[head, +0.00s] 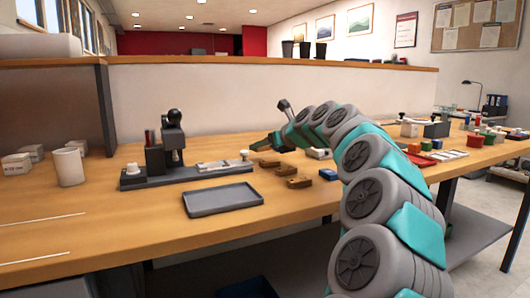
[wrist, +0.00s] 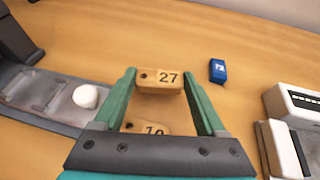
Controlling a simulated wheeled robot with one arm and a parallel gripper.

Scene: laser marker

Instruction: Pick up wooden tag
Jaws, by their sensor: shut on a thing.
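My gripper (wrist: 160,76) is shut on a wooden tag marked 27 (wrist: 160,84), which sits between its two green fingertips in the wrist view. The tag has a dark hole at its left end. A second wooden tag (wrist: 148,128), its number partly hidden, lies nearer, partly covered by the gripper's body. In the head view my gripper (head: 263,146) is small and far off, above the bench by several wooden tags (head: 298,182). I cannot tell there which tag is held.
A laser marker (head: 160,160) with a long base stands to the left; its white knob (wrist: 85,96) is close to the gripper. A grey tray (head: 222,199) lies in front. A blue block (wrist: 217,70) and a white device (wrist: 290,130) are to the right. Bare bench lies beyond the tags.

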